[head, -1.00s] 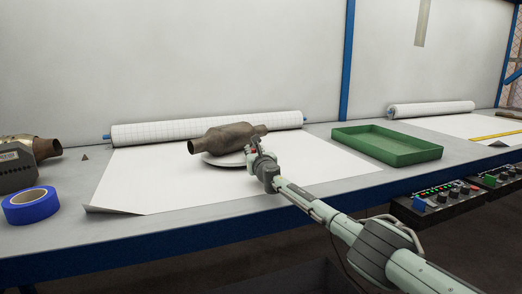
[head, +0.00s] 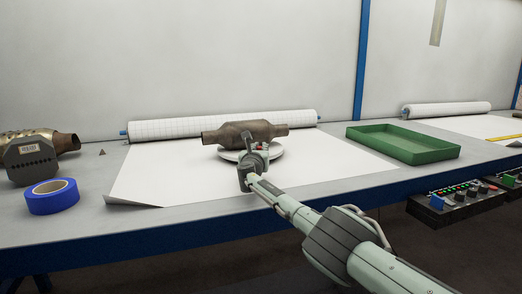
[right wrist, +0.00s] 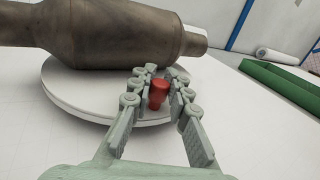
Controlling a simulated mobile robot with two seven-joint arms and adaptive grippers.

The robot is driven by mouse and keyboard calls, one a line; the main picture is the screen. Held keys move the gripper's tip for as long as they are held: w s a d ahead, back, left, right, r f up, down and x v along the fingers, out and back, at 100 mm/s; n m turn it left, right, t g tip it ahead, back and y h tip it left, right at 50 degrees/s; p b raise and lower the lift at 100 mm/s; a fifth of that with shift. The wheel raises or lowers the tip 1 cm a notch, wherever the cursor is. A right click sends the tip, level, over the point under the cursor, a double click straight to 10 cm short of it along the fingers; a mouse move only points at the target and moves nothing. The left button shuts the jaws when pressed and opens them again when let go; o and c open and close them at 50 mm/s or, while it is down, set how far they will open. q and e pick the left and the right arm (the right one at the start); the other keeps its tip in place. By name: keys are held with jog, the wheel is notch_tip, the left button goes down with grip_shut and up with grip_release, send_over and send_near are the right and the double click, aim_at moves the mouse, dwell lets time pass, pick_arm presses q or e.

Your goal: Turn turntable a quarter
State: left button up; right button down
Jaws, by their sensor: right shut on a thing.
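The white round turntable (head: 277,154) sits on the paper sheet; its rim also shows in the right wrist view (right wrist: 72,95). A brown metal converter (head: 240,133) lies across its top, and its body fills the upper left of the right wrist view (right wrist: 95,35). A red knob (right wrist: 158,92) stands at the turntable's near edge. My right gripper (head: 254,148) is at the front of the turntable, shut on the red knob, with a finger on each side of it in the right wrist view (right wrist: 159,84). My left gripper is not in view.
A green tray (head: 405,154) stands to the right. Blue tape (head: 53,203) and another converter (head: 32,158) are at the left. A paper roll (head: 180,127) lies behind the turntable. The white sheet (head: 150,180) is bare left of the turntable.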

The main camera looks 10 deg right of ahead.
dwell(0.4)
jog(key=c, duration=1.8)
grip_release()
jog(key=o, duration=0.4)
